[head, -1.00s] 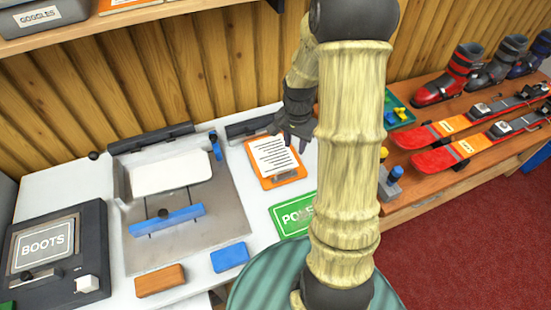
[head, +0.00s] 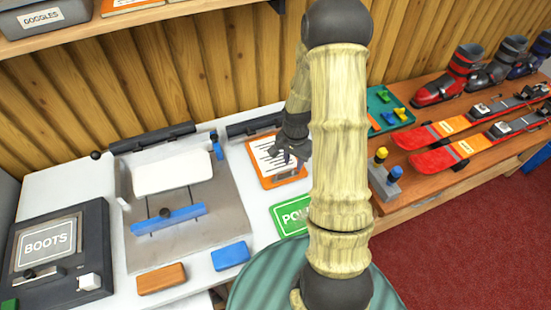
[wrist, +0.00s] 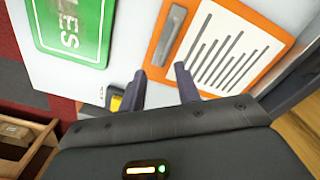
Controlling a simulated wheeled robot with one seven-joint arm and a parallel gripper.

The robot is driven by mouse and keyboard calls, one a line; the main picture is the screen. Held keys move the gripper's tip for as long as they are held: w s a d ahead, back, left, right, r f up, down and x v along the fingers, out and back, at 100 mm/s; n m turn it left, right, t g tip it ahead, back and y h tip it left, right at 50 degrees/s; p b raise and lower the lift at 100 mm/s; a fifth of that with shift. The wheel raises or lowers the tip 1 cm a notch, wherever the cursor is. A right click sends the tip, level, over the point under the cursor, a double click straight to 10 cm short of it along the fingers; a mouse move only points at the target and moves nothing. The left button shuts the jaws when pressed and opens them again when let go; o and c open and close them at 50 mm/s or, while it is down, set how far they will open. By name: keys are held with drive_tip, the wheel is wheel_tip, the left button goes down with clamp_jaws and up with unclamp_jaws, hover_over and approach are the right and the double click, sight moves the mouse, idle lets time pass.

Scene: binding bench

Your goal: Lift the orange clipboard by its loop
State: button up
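The orange clipboard (head: 264,177) lies flat on the white bench, with a printed white sheet on it, left of my arm in the head view. In the wrist view the orange clipboard (wrist: 276,71) fills the upper right, with a grey bar-shaped piece (wrist: 169,36) along one edge. I cannot tell whether this piece is the loop. My gripper (head: 284,158) is over the clipboard in the head view. In the wrist view my gripper's two fingers (wrist: 161,76) are apart, with nothing between them, near the clipboard's edge by the grey piece.
A green sign (head: 291,215) lies on the bench in front of the clipboard. A grey jig plate (head: 190,235) with a blue bar is to the left. A blue block (head: 230,255) and an orange-brown block (head: 161,278) lie near the front edge. Skis (head: 470,145) lie on the right-hand bench.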

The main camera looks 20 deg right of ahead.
sight(293, 168)
wheel_tip(293, 168, down, 3)
drive_tip(key=shift+f, duration=0.15)
idle(0.5)
clamp_jaws()
